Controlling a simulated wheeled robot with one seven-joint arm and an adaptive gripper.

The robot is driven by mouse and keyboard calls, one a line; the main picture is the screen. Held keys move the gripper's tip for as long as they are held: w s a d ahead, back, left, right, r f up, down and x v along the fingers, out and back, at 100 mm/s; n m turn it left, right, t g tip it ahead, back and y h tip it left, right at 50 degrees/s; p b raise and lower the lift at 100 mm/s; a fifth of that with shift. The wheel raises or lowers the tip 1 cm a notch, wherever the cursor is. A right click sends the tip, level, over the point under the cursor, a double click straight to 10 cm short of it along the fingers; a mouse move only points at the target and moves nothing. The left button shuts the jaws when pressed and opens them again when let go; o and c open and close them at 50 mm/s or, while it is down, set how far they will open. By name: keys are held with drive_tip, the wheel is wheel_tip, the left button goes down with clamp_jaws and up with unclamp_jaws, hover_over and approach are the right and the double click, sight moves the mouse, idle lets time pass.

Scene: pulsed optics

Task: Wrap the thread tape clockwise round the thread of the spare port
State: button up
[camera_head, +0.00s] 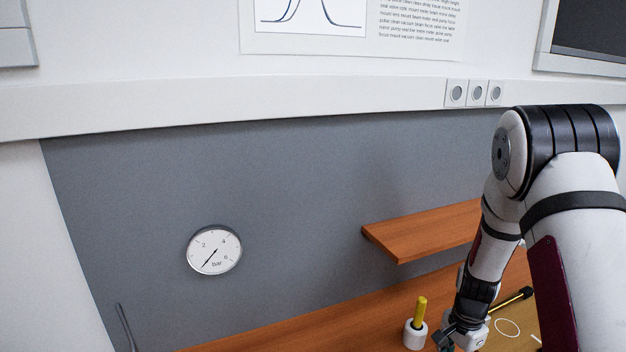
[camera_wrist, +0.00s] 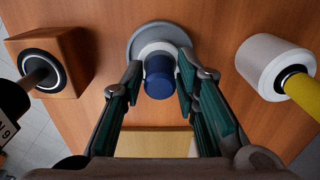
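In the wrist view, my gripper (camera_wrist: 159,76) is open. Its two teal-padded fingers stand apart, to the left and right of a blue cylinder (camera_wrist: 159,80). The blue cylinder has a white collar (camera_wrist: 166,47) around it and a round grey base (camera_wrist: 140,36) on the wooden bench. I cannot tell whether a finger touches it, or whether this is the tape or the port. No thread shows clearly. In the head view, my gripper (camera_head: 461,338) is low over the bench at the right, and its fingers are partly hidden.
A white holder with a yellow-handled tool (camera_wrist: 305,93) stands right of the gripper. A wooden block (camera_wrist: 70,62) with a grey rod in its black-ringed hole stands left. The head view shows a shelf (camera_head: 420,231), a black-and-yellow tool (camera_head: 512,299) and a white ring (camera_head: 507,327).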

clamp_jaws()
drive_tip(key=shift+r+p, duration=0.75)
drive_tip(key=shift+r, duration=2.3)
